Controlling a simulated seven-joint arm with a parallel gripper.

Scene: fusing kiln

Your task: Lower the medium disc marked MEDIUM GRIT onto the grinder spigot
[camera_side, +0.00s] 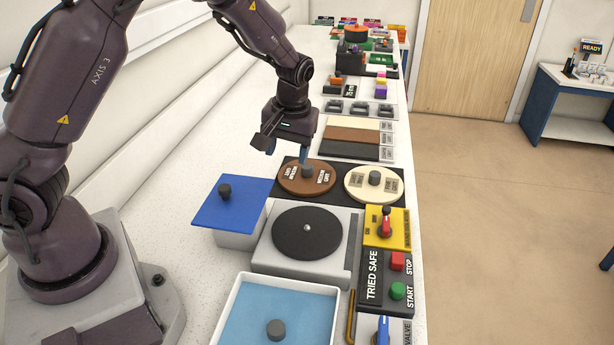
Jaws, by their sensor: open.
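The brown medium disc (293,186) lies flat on a black mat behind the grinder, with two small labels and a grey knob (308,171) at its centre. The grinder (262,258) is a light grey box with a dark round plate (290,243) on top. Its small pale spigot (307,227) stands up at the plate's centre and is bare. My gripper (287,152) points down above the disc's back left part, with its fingers apart and nothing between them. One finger is just above or behind the knob; I cannot tell whether they touch.
A cream disc (358,193) with a grey knob lies right of the brown one. A box with a blue lid (245,210) stands left of the grinder. A blue-bottomed tray (250,312) is in front. A yellow switch panel (373,240) and START/STOP panel (372,307) line the right edge.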

